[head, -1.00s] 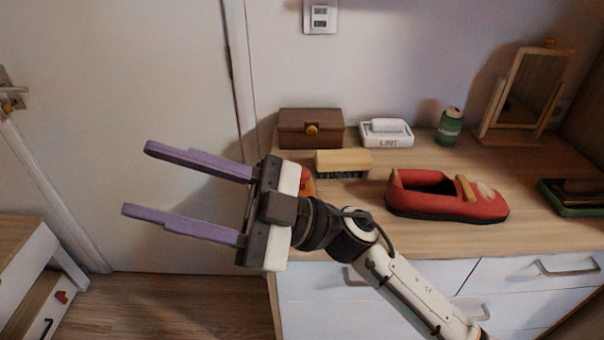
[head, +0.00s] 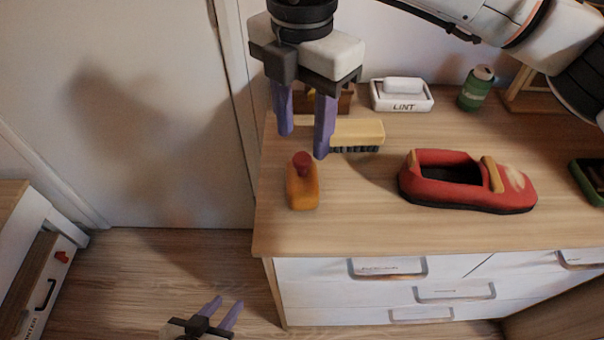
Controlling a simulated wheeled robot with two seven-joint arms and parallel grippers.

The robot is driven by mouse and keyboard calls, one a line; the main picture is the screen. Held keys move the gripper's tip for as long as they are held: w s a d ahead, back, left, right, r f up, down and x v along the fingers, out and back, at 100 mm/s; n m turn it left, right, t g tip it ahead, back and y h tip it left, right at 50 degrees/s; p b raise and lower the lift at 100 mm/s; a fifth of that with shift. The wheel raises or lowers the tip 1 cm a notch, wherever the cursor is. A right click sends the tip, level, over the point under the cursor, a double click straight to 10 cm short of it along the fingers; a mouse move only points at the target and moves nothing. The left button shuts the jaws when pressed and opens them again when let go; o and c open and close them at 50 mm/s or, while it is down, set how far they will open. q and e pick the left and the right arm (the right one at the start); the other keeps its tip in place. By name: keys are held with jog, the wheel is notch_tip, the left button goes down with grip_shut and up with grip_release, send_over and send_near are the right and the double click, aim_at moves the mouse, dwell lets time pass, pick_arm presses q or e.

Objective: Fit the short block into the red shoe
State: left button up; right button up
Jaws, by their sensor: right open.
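The red shoe (head: 520,192) lies on the dresser top, its toe to the right and its dark opening facing up. No piece in view can be clearly told as the short block. My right gripper (head: 303,146) points down, open and empty, left of the shoe and beside the yellow brush (head: 358,133). Its fingers partly hide the brown box behind. My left gripper (head: 227,304) is low at the bottom edge, in front of the dresser, its fingers apart with nothing seen between them.
An orange bottle with a red cap (head: 302,187) stands near the dresser's left edge. The white LINT holder (head: 402,95), green can (head: 476,88) and green tray (head: 588,180) are further right.

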aim_at(302, 156)
jog(key=f, duration=0.2)
jog(key=f+p, duration=0.1)
jog(key=f, duration=0.4)
jog(key=shift+w+f, duration=0.1)
jog(key=shift+w, duration=0.15)
grip_shut()
